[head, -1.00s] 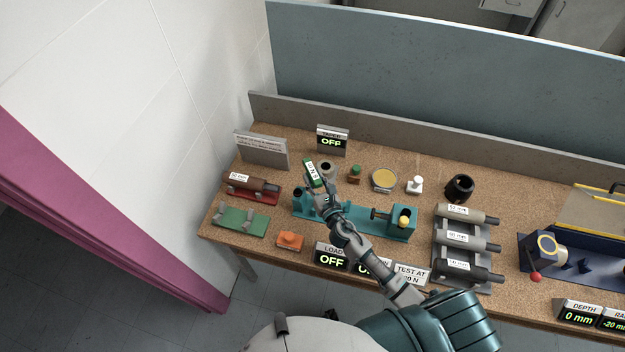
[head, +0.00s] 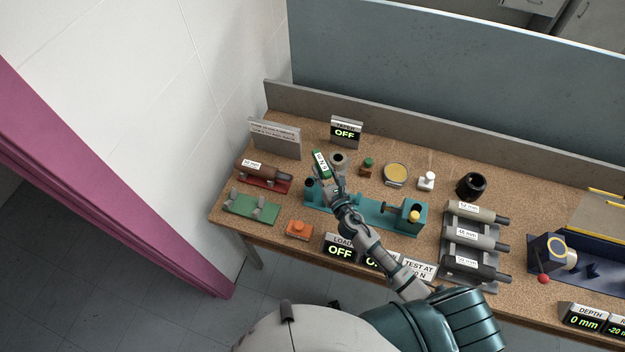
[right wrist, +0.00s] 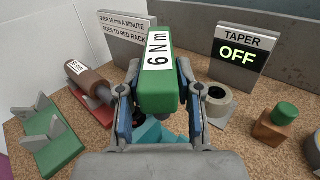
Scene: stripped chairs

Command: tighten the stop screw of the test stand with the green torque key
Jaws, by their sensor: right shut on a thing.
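The green torque key (head: 320,163), with a white label reading 6 N m, is in my right gripper (head: 328,180). The right wrist view shows the key (right wrist: 158,75) upright between the two fingers of that gripper (right wrist: 157,100), which are shut on it. The teal test stand (head: 375,211) lies along the bench; the key is over its left end. The stop screw cannot be made out; the key and fingers cover that part of the stand, and the key's lower end is hidden. My left gripper is not in view.
Close by are a grey ring (right wrist: 217,103), a green-topped brown block (head: 367,167), the TAPER display reading OFF (head: 345,131) and a brown roller on a red rack (head: 262,174). A green rack (head: 251,207) and an orange block (head: 299,230) stand nearer the front.

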